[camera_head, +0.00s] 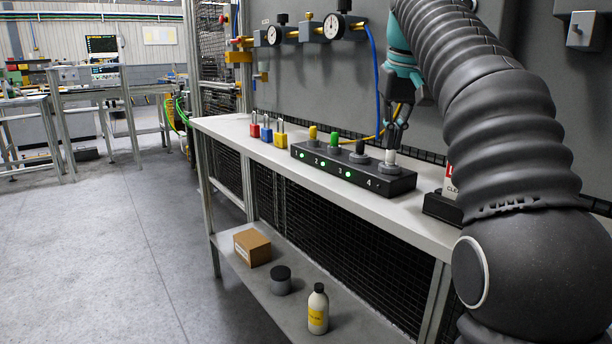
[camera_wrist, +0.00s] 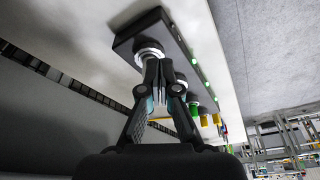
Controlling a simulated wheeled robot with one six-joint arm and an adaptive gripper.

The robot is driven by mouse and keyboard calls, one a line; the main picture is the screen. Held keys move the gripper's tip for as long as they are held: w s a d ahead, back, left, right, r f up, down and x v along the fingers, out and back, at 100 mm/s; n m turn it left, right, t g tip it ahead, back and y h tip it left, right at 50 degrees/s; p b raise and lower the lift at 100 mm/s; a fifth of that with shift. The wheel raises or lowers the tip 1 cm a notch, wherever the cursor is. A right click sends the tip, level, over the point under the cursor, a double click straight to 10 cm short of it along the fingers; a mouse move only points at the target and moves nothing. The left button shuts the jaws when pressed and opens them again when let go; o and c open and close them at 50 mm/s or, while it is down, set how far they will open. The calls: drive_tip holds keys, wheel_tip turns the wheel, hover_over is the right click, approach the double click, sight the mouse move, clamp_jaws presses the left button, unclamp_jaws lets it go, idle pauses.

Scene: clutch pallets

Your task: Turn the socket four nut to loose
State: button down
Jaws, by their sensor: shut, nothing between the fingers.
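A dark socket block (camera_head: 330,170) lies on the bench, its front marked with numbers. Socket four is at its right end, with a pale plug (camera_head: 390,157) standing in a grey nut (camera_head: 389,168). My gripper (camera_head: 393,146) is just above this plug, pointing down, with its fingers together. In the wrist view the shut fingertips (camera_wrist: 160,66) overlap the pale ring of the end nut (camera_wrist: 149,52). I cannot tell whether they touch it. Yellow (camera_head: 312,132), green (camera_head: 333,140) and black (camera_head: 360,147) plugs stand in the other sockets. Green lights glow beside those; none glows at four.
Red (camera_head: 254,130), blue (camera_head: 267,134) and yellow (camera_head: 280,138) padlocks stand left of the block. Gauges (camera_head: 335,26) and a blue hose (camera_head: 376,70) are on the wall behind. A dark-based stand (camera_head: 442,207) is right. The bench front (camera_head: 300,185) is clear.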

sight(403, 177)
drive_tip(key=shift+s+b+x, duration=0.2)
drive_tip(key=shift+b+x, duration=0.15)
drive_tip(key=shift+x, duration=0.55)
drive_tip(key=shift+s+b+x, duration=0.25)
drive_tip(key=shift+b+x, duration=0.15)
drive_tip(key=shift+x, duration=0.5)
drive_tip(key=shift+s+b+x, duration=0.2)
drive_tip(key=shift+b+x, duration=0.15)
drive_tip(key=shift+x, duration=0.55)
drive_tip(key=shift+w+f, duration=0.1)
drive_tip(key=shift+f, duration=0.05)
drive_tip(key=shift+d+p, duration=0.8)
drive_tip(key=shift+p, duration=0.35)
drive_tip(key=shift+d, duration=0.35)
drive_tip(key=shift+w+d, duration=0.15)
drive_tip(key=shift+d, duration=0.25)
drive_tip(key=shift+s+d, duration=0.2)
drive_tip(key=shift+s, duration=0.15)
drive_tip(key=w+v, duration=0.1)
drive_tip(key=v, duration=0.5)
drive_tip(key=shift+w, duration=0.2)
